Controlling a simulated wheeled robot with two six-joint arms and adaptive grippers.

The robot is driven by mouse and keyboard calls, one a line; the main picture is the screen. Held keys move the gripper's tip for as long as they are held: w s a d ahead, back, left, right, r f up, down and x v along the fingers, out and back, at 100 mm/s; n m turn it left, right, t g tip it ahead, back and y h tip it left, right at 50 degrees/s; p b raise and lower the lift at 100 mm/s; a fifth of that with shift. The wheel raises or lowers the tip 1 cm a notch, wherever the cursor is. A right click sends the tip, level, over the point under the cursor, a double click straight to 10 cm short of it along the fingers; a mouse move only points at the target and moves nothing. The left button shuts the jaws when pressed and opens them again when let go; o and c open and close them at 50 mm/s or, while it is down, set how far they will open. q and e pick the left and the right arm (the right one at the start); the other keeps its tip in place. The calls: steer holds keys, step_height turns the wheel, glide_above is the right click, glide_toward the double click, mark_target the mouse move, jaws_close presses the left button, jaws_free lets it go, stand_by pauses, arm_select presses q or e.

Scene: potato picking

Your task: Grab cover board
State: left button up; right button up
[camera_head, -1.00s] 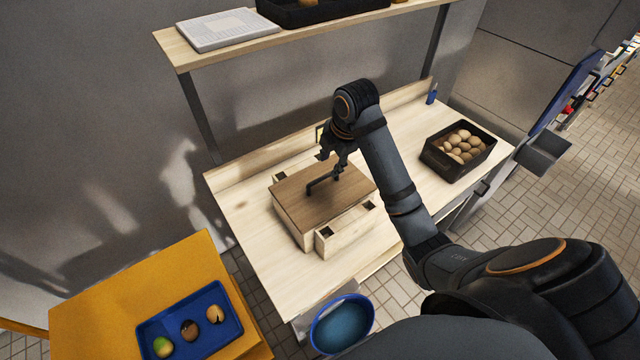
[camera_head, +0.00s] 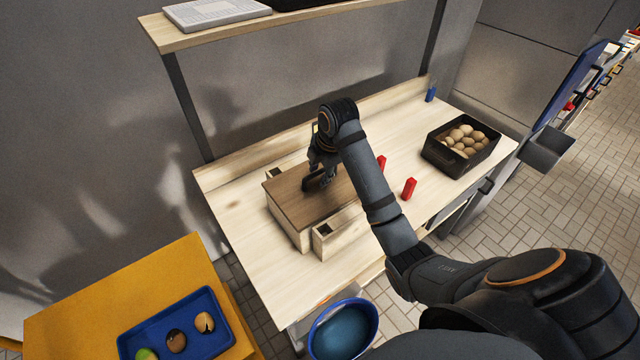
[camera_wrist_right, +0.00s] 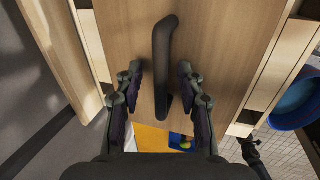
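The cover board (camera_head: 292,207) is a brown wooden panel lying on a pale wooden box on the table. A dark bar handle (camera_wrist_right: 162,62) stands on the board in the right wrist view. My right gripper (camera_head: 318,178) is low over the board at the handle. In the right wrist view, my right gripper (camera_wrist_right: 161,92) is open, one finger on each side of the handle with gaps between. My left gripper does not show in the head view. A dark jointed part at the lower right of the wrist view may be it, but its fingers are unclear.
A black crate (camera_head: 432,153) of potatoes stands at the right of the table (camera_head: 245,240). Two red blocks (camera_head: 408,188) stand beside my right arm. A blue bowl (camera_head: 342,330) is at the front. A blue tray (camera_head: 215,342) sits on the yellow table. A shelf (camera_head: 152,32) hangs above.

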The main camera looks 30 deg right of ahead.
steer(key=shift+s, duration=0.1)
steer(key=c, duration=0.3)
jaws_close()
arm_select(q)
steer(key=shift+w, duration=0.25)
arm_select(e)
steer(key=shift+r, duration=0.1)
